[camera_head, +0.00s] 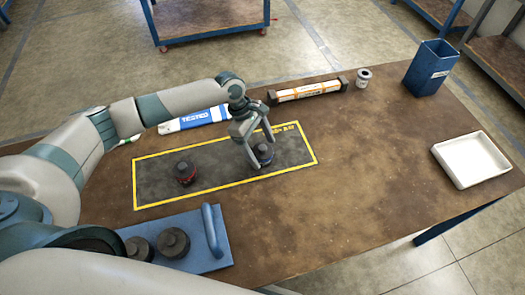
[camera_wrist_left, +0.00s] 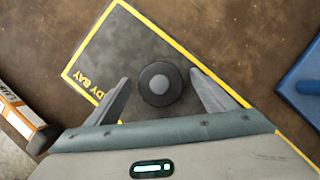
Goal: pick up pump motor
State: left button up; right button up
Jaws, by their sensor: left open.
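A dark pump motor with a blue band (camera_head: 263,153) stands on the grey mat with a yellow border (camera_head: 222,178). In the left wrist view the motor (camera_wrist_left: 160,84) shows from above as a round dark body with a grey centre. My left gripper (camera_head: 258,160) is open, with one finger on each side of this motor. In the wrist view gaps show between the motor and both fingers (camera_wrist_left: 164,98). A second dark motor with a red band (camera_head: 186,173) stands on the mat further left. My right gripper is not in view.
A blue tray with a handle (camera_head: 213,262) at the front left holds two dark motors (camera_head: 174,243). A white tray (camera_head: 471,160), a blue bin (camera_head: 431,68), a small can (camera_head: 363,78) and an orange-white box (camera_head: 308,91) stand around. The table's right middle is clear.

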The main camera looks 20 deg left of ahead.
aim_at(269, 154)
pick_arm(q)
jog(key=shift+d+f, duration=0.2)
jog(key=shift+f, duration=0.2)
jog(key=c, duration=1.6)
jog(key=shift+r, duration=0.15)
jog(key=shift+r, duration=0.5)
jog(key=r, duration=0.1)
jog(key=r+b, duration=0.1)
jog(key=r, duration=0.1)
jog(key=shift+s+d, duration=0.2)
jog(key=shift+s, duration=0.05)
jog(key=s+d+r, duration=0.2)
jog(key=s, duration=0.1)
jog(key=s+d+r+b, duration=0.1)
jog(key=s+d+r, duration=0.1)
jog(key=s, duration=0.1)
jog(key=s+d+r+b, duration=0.1)
jog(key=s+d+r, duration=0.1)
jog(key=s, duration=0.1)
jog(key=shift+d+r, duration=0.25)
jog(key=shift+r, duration=0.15)
